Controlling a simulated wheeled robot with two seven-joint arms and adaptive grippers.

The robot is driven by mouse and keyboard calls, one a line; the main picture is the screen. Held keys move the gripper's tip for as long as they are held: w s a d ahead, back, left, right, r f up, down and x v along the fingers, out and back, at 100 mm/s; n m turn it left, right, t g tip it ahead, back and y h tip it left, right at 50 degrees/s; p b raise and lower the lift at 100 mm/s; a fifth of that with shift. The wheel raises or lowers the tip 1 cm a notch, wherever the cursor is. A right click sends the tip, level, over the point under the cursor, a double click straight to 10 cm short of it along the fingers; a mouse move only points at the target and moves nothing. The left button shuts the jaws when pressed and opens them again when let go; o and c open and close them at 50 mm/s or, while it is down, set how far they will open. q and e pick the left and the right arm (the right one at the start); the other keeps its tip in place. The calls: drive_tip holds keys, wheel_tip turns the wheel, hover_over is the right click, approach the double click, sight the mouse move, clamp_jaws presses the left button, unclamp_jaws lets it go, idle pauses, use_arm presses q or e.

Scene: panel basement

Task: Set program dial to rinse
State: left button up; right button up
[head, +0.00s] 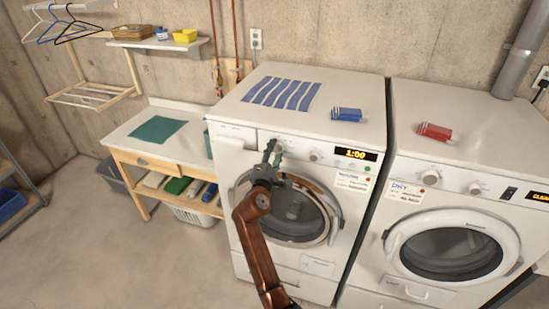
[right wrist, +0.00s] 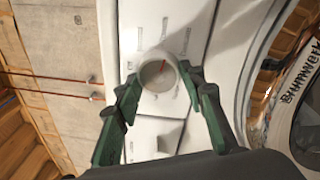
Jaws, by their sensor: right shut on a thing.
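The program dial (right wrist: 158,74) is a round white knob with a red pointer mark, on the washer's white front panel. My right gripper (right wrist: 158,82) is shut on the dial, one green finger on each side of it. In the head view, my right gripper (head: 273,150) reaches the left part of the control panel on the left machine, the washer (head: 232,170), and hides most of the dial. Small labels surround the dial in the right wrist view, too small to read. A second knob (head: 315,155) and a display (head: 355,153) reading 1:00 sit to the right. My left gripper is out of view.
A dryer (head: 410,180) stands close on the right. A wooden table (head: 125,137) stands left; the floor (head: 110,250) in front is clear.

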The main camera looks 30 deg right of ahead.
drive_tip(key=m+h+b, duration=0.1)
drive_tip(key=m+b, duration=0.6)
drive_tip(key=m+g+h+b, duration=0.1)
drive_tip(key=m+b, duration=0.6)
drive_tip(key=m, duration=0.1)
drive_tip(key=shift+f, duration=0.2)
drive_tip(key=m+g+b, duration=0.1)
drive_tip(key=m+b, duration=0.3)
drive_tip(key=m, duration=0.2)
drive_tip(key=shift+w, duration=0.1)
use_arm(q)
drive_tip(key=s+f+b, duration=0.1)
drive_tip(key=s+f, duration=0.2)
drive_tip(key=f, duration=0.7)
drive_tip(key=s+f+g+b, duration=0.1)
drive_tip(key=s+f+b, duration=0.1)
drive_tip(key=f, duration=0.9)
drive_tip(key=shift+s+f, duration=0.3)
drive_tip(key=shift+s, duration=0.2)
use_arm(e)
drive_tip(key=m, duration=0.5)
drive_tip(key=shift+r+g, duration=0.15)
drive_tip(key=shift+g, duration=0.25)
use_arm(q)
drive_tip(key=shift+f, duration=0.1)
use_arm(e)
drive_tip(key=shift+m, duration=0.3)
